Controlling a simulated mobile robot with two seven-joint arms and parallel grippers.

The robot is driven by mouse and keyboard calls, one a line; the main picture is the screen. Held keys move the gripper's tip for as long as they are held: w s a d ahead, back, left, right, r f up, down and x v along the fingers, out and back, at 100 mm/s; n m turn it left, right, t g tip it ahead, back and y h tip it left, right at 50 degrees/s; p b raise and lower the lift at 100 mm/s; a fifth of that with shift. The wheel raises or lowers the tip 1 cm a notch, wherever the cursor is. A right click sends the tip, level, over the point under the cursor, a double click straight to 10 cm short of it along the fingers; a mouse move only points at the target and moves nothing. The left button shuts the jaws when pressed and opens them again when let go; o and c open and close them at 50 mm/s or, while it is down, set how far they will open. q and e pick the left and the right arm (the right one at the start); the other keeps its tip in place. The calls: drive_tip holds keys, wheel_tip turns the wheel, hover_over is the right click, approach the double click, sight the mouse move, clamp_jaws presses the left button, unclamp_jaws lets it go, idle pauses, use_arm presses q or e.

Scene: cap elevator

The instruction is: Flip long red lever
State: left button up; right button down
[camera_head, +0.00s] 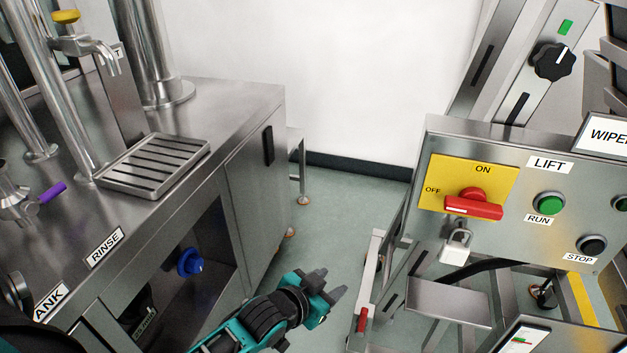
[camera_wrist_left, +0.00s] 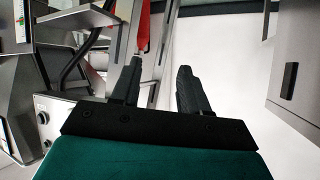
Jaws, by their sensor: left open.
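A lever with a red grip (camera_head: 362,320) sits low on the lift frame, just right of my left gripper in the head view. In the left wrist view the red grip (camera_wrist_left: 143,28) stands at the top, close to the tip of the left-hand finger. My left gripper (camera_head: 328,286) is open and empty, its fingers pointing up and right, with a gap to the lever in the head view. Both fingers (camera_wrist_left: 160,72) show apart in the wrist view. I cannot tell whether the finger touches the lever. My right gripper is not in view.
The lift panel (camera_head: 520,250) at right carries a red rotary switch (camera_head: 472,205) on a yellow plate, a padlock (camera_head: 456,246) and a green RUN button (camera_head: 548,203). A steel rinse counter (camera_head: 230,110) stands at left. Green floor (camera_head: 335,215) lies clear between them.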

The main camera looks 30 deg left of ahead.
use_arm(q)
drive_tip(key=w+a+r+t+y, duration=0.1)
drive_tip(key=w+a+r, duration=0.4)
drive_tip(key=w, duration=0.3)
drive_tip(key=w+a+r+t+y, duration=0.1)
drive_tip(key=w+a+r, duration=0.3)
drive_tip(key=w+a, duration=0.4)
drive_tip(key=shift+w+a+r+n+y, duration=0.2)
drive_tip(key=shift+w+r+n+y, duration=0.15)
drive_tip(key=shift+w+y, duration=0.35)
drive_tip(key=shift+w, duration=0.1)
